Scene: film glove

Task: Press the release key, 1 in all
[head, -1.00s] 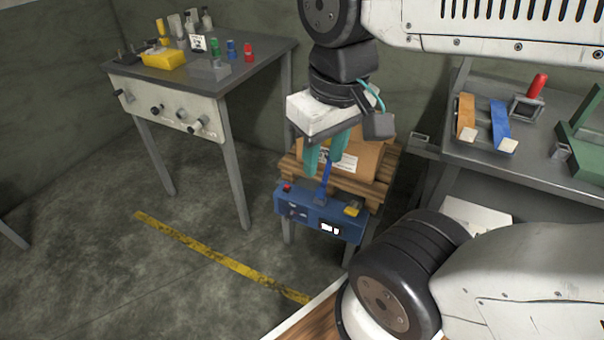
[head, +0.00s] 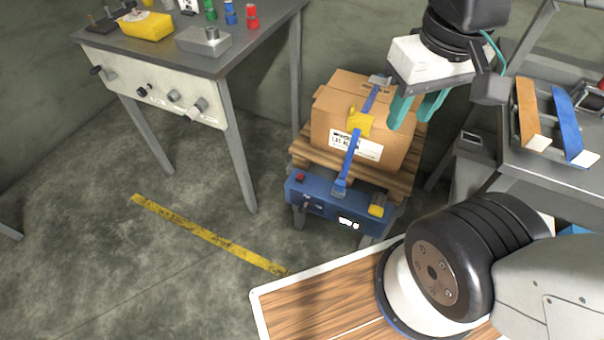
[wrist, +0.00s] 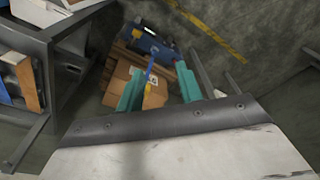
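A blue control box (head: 325,207) stands at the front of a wooden pallet. It has a red button (head: 300,178) on its left end, a yellow key (head: 377,210) on its right end and a lit display (head: 348,222); I cannot tell which one is the release key. A cardboard carton (head: 335,105) sits on the pallet, with a blue strap (head: 350,155) and yellow buckle (head: 361,122) over it. My gripper (head: 415,110) is open and empty, above the carton's right side, apart from the box. In the wrist view, the blue box (wrist: 150,45) shows beyond my gripper (wrist: 158,85).
At right, a bench holds orange (head: 530,112) and blue (head: 575,125) bars. A yellow floor line (head: 205,235) crosses clear floor.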

